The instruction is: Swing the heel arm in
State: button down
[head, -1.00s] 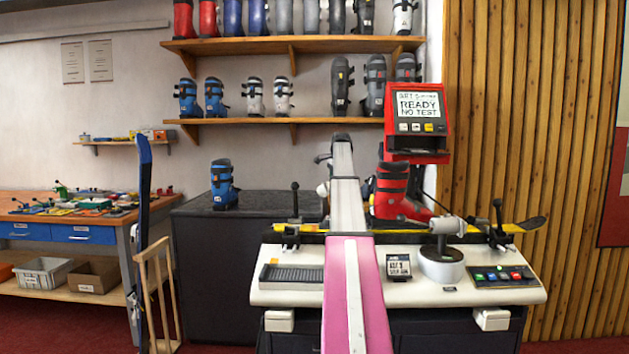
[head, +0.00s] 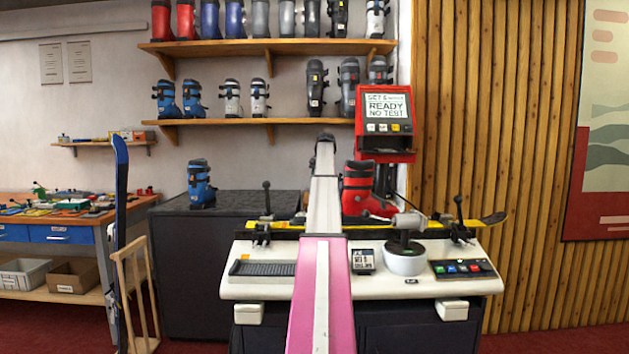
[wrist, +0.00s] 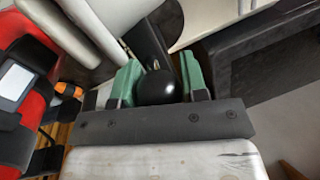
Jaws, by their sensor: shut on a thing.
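In the wrist view, the green-padded fingers of my gripper (wrist: 158,80) are shut around a round black knob (wrist: 157,92). A black bar runs up from the knob; I take these to be the heel arm's handle. In the head view, my own raised arm hides the gripper, the knob and the heel arm. The red ski boot (head: 358,187) stands on the bench machine just right of my arm, toe to the right. Part of it also shows at the left of the wrist view (wrist: 38,105).
The yellow ski (head: 485,221) lies across the white machine bench (head: 250,284), with black clamp levers at both sides. A grey cylinder on a round base (head: 404,262) stands right of my arm. The red display unit (head: 384,100) reads "READY NO TEST". A dark cabinet (head: 180,270) is at left.

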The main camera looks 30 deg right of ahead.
jog(key=shift+s+d+n, duration=0.15)
jog(key=shift+s+n, duration=0.05)
jog(key=shift+n, duration=0.2)
jog(key=c, duration=0.7)
grip_release()
jog(key=shift+r, duration=0.45)
notch_tip(320, 180, up, 3)
jog(key=shift+d, duration=0.1)
jog(key=a+r, duration=0.2)
jog(key=a, duration=0.2)
jog(key=w+a+r, duration=0.1)
jog(key=a+r, duration=0.1)
jog(key=a, duration=0.2)
jog(key=a+r, duration=0.3)
jog(key=shift+w+a, duration=0.15)
jog(key=shift+a, duration=0.25)
